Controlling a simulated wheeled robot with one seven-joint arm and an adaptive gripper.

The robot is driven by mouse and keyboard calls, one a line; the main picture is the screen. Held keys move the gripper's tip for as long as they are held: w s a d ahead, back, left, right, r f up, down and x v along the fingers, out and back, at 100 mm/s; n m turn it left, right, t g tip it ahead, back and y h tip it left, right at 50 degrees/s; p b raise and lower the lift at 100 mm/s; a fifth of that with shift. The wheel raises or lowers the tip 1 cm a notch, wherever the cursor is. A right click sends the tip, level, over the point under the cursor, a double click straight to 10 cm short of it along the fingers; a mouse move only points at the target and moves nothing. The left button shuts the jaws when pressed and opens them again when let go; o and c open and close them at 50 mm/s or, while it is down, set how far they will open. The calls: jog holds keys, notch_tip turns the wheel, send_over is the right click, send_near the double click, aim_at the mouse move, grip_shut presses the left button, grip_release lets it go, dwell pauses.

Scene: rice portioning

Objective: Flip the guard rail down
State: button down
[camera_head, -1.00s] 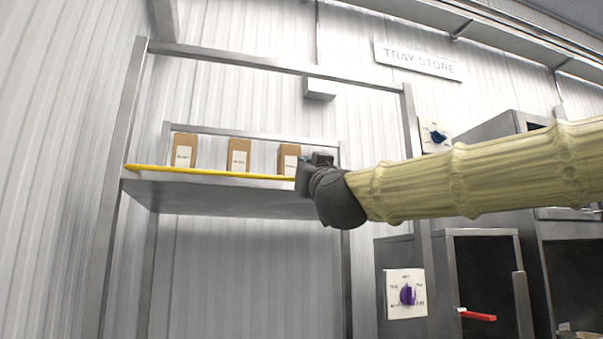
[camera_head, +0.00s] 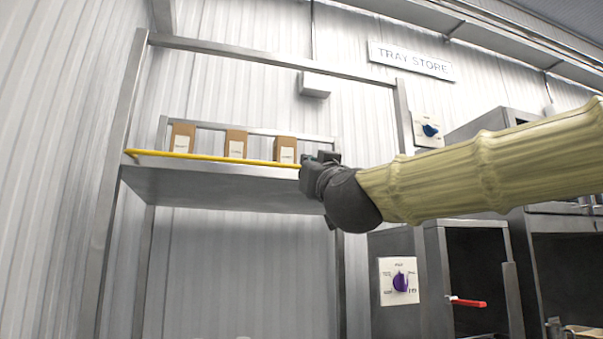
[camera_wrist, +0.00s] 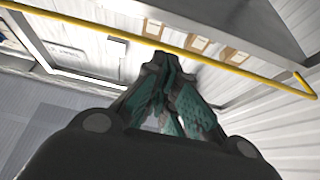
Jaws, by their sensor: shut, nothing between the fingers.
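The guard rail (camera_head: 215,159) is a thin yellow bar running along the front edge of the metal shelf (camera_head: 225,190), in front of the boxes' lower parts. Its left end meets the rack's left post; its right end is hidden behind my gripper. My gripper (camera_head: 306,173) is at the right part of the rail, with its fingers shut and empty. In the wrist view the shut fingertips (camera_wrist: 168,62) point toward the yellow rail (camera_wrist: 225,67), which crosses just beyond them. I cannot tell whether they touch it.
Brown boxes stand on the shelf: left (camera_head: 182,138), middle (camera_head: 236,143) and right (camera_head: 285,150). A metal rack post (camera_head: 115,190) is at left. A panel with a purple knob (camera_head: 400,282) and open cabinets with a red handle (camera_head: 468,303) are at lower right. Below the shelf is open.

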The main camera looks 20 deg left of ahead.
jog(key=shift+f+b+v, duration=0.15)
jog(key=shift+b+v, duration=0.2)
jog(key=shift+v, duration=0.5)
jog(key=shift+f+b+v, duration=0.15)
jog(key=shift+b+v, duration=0.2)
jog(key=shift+v, duration=0.55)
jog(key=shift+a, duration=0.2)
